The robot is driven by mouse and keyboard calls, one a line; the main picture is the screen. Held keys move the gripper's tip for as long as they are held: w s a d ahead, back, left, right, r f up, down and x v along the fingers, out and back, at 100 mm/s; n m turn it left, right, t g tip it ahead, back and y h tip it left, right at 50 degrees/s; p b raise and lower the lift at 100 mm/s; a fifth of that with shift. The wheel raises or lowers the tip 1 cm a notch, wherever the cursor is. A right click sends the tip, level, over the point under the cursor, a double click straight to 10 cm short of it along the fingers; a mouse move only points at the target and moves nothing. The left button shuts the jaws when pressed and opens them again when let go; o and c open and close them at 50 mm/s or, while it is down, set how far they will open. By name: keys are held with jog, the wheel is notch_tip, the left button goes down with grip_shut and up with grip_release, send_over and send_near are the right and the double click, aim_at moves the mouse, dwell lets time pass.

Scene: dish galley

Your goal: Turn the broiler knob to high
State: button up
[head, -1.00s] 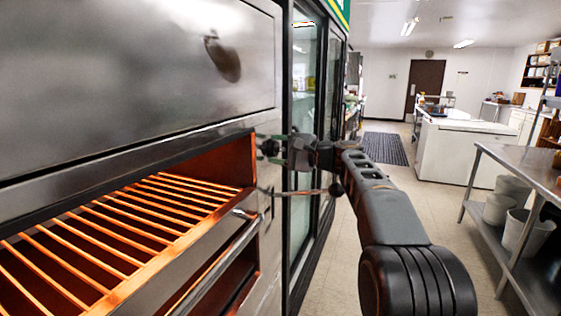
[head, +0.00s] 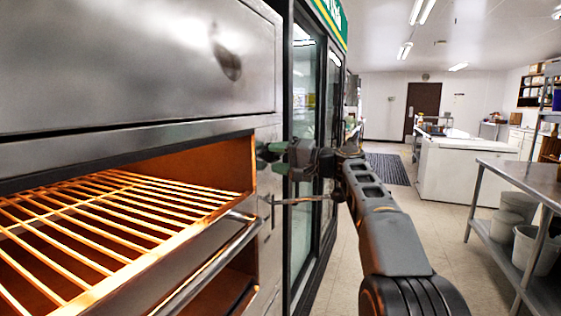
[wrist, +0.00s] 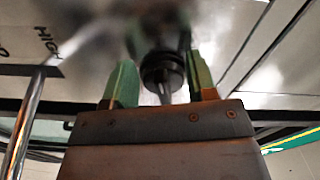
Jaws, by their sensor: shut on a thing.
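The broiler knob (wrist: 162,72) is a dark round knob on the steel front, in the upper middle of the wrist view. My gripper (wrist: 162,82) has green fingers, one on each side of the knob, and is shut on it. A "HIGH" label (wrist: 47,42) is printed on the panel to the left of the knob in that view. In the head view my gripper (head: 268,152) reaches the panel at the right end of the broiler (head: 130,140). The knob is mostly hidden there by the fingers. The knob's pointer is too blurred to read.
An orange-lit wire rack (head: 120,215) fills the broiler opening. A bar handle (head: 215,262) runs below it. A thin metal rod (head: 292,201) sticks out under my gripper. A glass-door fridge (head: 305,130) stands beside the broiler. Open floor (head: 338,255) lies to the right.

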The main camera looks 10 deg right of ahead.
jog(key=shift+a, duration=0.1)
dwell(0.3)
jog(key=o, duration=0.7)
jog(key=shift+a, duration=0.15)
jog(key=shift+o, duration=1.3)
jog(key=v, duration=1.4)
jog(key=shift+w+r, duration=0.1)
